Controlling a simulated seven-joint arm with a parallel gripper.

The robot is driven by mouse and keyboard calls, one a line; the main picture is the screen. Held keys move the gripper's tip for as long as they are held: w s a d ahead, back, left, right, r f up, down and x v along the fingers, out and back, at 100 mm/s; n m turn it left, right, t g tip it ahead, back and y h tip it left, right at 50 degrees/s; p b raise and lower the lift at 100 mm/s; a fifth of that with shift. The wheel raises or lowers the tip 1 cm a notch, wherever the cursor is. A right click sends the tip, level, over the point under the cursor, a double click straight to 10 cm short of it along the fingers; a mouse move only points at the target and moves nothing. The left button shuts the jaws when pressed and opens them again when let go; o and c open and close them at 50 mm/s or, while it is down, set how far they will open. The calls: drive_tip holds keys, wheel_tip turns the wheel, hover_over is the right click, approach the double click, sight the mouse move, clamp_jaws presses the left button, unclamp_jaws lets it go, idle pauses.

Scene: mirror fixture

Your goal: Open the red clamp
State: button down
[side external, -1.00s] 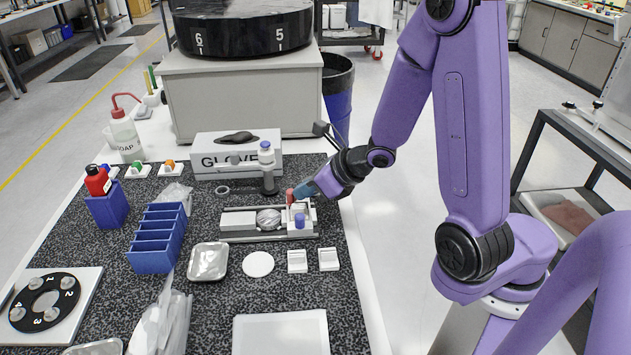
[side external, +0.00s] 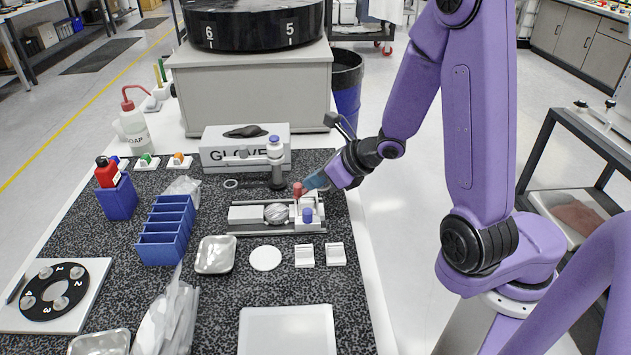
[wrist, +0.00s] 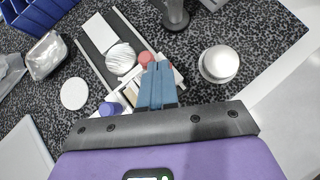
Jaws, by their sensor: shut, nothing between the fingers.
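The white mirror fixture (side external: 248,213) lies on the speckled bench mat, with a round silvery mirror (side external: 277,213) in its middle. The red clamp (side external: 297,190) stands upright at its right part, and a blue knob (side external: 308,217) sits nearer the front. My gripper (side external: 309,186) is at the red clamp from the right, with its blue fingers shut and empty. In the wrist view the shut fingertips (wrist: 155,70) are right beside the red clamp (wrist: 146,58) and partly overlap it. I cannot tell whether they touch.
A dark-based post (side external: 277,176) and a glove box (side external: 224,156) stand behind the fixture. In front lie a white disc (side external: 265,258), a metal tray (side external: 215,254) and small white blocks (side external: 304,256). A white round-topped item (wrist: 218,64) is right of my fingers.

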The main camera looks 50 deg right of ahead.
drive_tip(key=shift+r, duration=0.1)
idle(0.3)
wheel_tip(320, 180, up, 9)
drive_tip(key=s, duration=0.2)
drive_tip(key=shift+d, duration=0.3)
idle(0.4)
idle(0.4)
